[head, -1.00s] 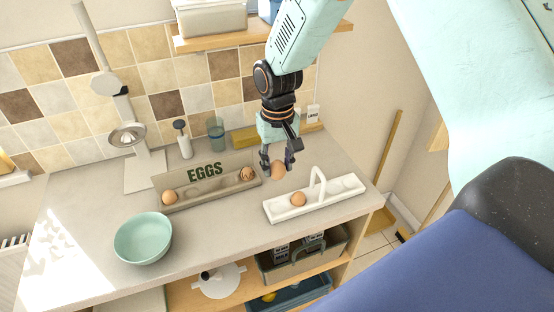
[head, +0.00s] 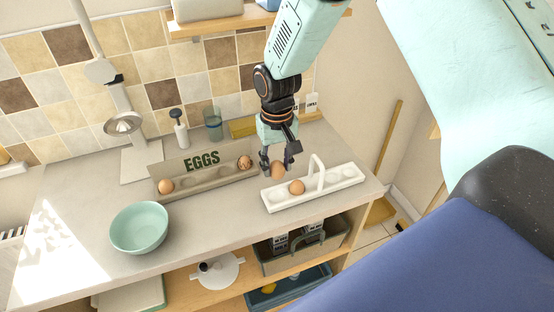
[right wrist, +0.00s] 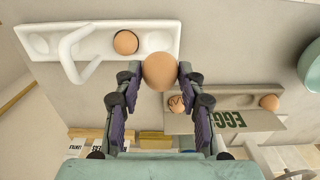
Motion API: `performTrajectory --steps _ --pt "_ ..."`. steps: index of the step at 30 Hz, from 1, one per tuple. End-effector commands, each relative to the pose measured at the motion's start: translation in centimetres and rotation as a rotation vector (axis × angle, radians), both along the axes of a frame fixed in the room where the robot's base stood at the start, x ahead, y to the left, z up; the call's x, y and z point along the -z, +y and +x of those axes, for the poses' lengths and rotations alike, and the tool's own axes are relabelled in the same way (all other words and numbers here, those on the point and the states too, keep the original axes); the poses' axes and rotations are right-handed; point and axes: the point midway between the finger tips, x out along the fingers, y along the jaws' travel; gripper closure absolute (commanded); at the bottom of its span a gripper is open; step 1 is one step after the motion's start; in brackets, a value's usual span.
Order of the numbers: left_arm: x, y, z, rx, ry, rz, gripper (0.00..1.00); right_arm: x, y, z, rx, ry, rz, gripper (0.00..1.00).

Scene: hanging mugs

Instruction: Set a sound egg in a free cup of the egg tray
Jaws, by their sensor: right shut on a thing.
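My right gripper (head: 279,162) is shut on a brown egg (head: 277,170), which also shows between the fingers in the right wrist view (right wrist: 160,71). It holds the egg above the back edge of the white egg tray (head: 335,186), near its left end. The tray has an arched handle and holds one brown egg (head: 297,187); its other visible cups are empty. A grey-brown EGGS box (head: 210,182) stands to the left. It holds a plain egg (head: 166,186) at its left end and an egg with dark crack-like marks (head: 245,162) at its right end. My left gripper is not in view.
A green bowl (head: 139,228) stands at the front left of the counter. The counter between bowl and tray is clear.

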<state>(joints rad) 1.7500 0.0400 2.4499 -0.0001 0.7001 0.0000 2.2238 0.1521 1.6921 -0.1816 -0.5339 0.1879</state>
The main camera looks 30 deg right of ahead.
Motion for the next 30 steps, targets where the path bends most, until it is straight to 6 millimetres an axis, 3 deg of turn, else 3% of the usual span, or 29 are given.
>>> performTrajectory --steps 30 --pt "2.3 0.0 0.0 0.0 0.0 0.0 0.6 4.4 0.0 0.1 0.0 -0.001 0.0 0.68"
